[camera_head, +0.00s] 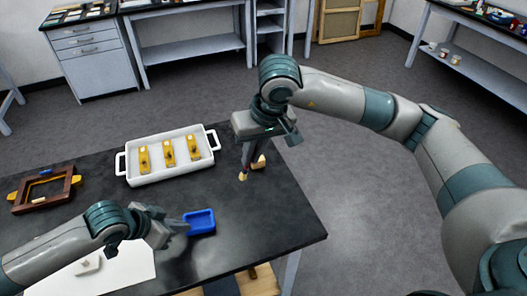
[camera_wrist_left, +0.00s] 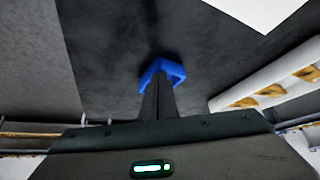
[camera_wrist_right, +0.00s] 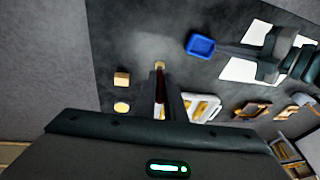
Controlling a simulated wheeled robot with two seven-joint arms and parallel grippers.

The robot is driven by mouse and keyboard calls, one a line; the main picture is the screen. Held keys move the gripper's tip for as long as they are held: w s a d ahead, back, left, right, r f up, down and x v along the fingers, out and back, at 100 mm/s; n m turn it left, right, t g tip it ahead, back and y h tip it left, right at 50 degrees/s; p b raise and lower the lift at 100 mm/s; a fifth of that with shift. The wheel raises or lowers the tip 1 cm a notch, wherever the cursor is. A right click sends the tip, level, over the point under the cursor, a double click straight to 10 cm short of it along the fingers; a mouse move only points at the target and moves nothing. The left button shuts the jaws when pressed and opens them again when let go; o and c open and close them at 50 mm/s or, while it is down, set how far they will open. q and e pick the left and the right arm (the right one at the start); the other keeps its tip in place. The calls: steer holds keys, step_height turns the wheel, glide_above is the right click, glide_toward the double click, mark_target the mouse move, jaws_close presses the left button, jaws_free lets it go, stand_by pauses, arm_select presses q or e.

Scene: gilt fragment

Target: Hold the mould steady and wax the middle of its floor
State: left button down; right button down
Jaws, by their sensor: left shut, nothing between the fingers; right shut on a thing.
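The blue mould (camera_head: 200,221) is a small open-topped block on the dark table. It also shows in the left wrist view (camera_wrist_left: 178,68) and the right wrist view (camera_wrist_right: 201,46). My left gripper (camera_head: 182,227) is shut and empty at the mould's left side; its fingertips overlap the mould's edge, and I cannot tell whether they touch. My right gripper (camera_head: 247,158) is shut on a brush with a dark red handle (camera_wrist_right: 160,85) and a pale tip (camera_wrist_right: 160,65). The brush points down, to the right of and behind the mould, apart from it.
A white tray (camera_head: 127,163) with three yellow pieces stands behind the mould. A brown frame (camera_head: 18,198) lies at far left, a white sheet (camera_head: 135,262) at the front. Two pale blocks, one square (camera_wrist_right: 122,79) and one rounder (camera_wrist_right: 121,107), lie near the brush. The table's right edge is clear.

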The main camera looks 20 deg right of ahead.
steer(key=a+f+g+h, duration=0.1)
steer(key=a+g, duration=0.1)
steer(key=a, duration=1.2)
steer(key=shift+w+a+f+g+h, duration=0.35)
steer(key=shift+w+g+h, duration=0.05)
steer(key=shift+w, duration=0.05)
steer(key=shift+f, duration=0.15)
steer(key=shift+f, duration=1.4)
steer(key=shift+r, duration=0.1)
steer(key=shift+r, duration=0.45)
steer(key=shift+f, duration=0.1)
